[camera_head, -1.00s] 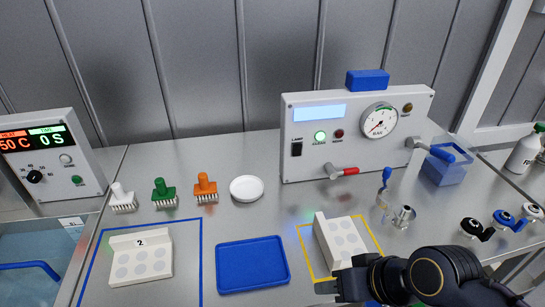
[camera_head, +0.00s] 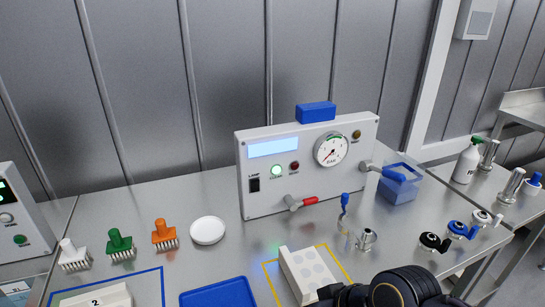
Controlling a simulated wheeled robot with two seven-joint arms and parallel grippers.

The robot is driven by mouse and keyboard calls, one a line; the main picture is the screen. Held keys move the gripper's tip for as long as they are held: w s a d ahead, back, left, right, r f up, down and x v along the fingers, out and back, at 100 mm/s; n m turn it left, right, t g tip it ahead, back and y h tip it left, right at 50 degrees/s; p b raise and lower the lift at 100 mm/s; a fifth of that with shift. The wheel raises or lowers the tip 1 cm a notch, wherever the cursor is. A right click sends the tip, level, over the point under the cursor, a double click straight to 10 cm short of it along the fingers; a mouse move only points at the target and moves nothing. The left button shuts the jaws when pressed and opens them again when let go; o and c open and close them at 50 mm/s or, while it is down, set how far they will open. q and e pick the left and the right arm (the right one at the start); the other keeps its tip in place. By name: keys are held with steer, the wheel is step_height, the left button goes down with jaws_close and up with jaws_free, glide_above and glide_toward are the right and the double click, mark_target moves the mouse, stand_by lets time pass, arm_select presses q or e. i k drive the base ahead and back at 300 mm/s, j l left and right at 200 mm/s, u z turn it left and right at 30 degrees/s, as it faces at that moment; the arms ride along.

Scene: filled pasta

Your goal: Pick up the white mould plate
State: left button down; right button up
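One white mould plate (camera_head: 312,272) with round recesses and a raised back edge sits inside the yellow outline at the bottom centre-right. A second white mould plate (camera_head: 97,298), marked 2, lies in the blue outline at the bottom left and is partly cut off by the frame. My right gripper (camera_head: 330,296) is black and at the bottom edge, at the near side of the plate in the yellow outline. Its fingers are mostly hidden or cut off, so contact and opening cannot be told. My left gripper is not in view.
A blue tray (camera_head: 218,294) lies between the two outlines. A white control box (camera_head: 310,165) stands behind, with a blue bin (camera_head: 399,185) at its right. Brushes (camera_head: 120,245) and a white dish (camera_head: 208,231) stand at the left. A small metal fitting (camera_head: 367,239) stands right of the yellow outline.

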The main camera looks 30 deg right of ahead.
mark_target(305, 271)
steer(key=z, duration=1.2)
steer(key=i+l, duration=0.15)
steer(key=l, duration=0.25)
steer(key=i+l+u, duration=0.1)
steer(key=l, duration=0.3)
steer(key=i+l, duration=0.1)
steer(key=l, duration=0.35)
steer(key=i+l, duration=0.15)
steer(key=l, duration=0.25)
steer(key=u, duration=2.55)
steer(key=k+l, duration=0.05)
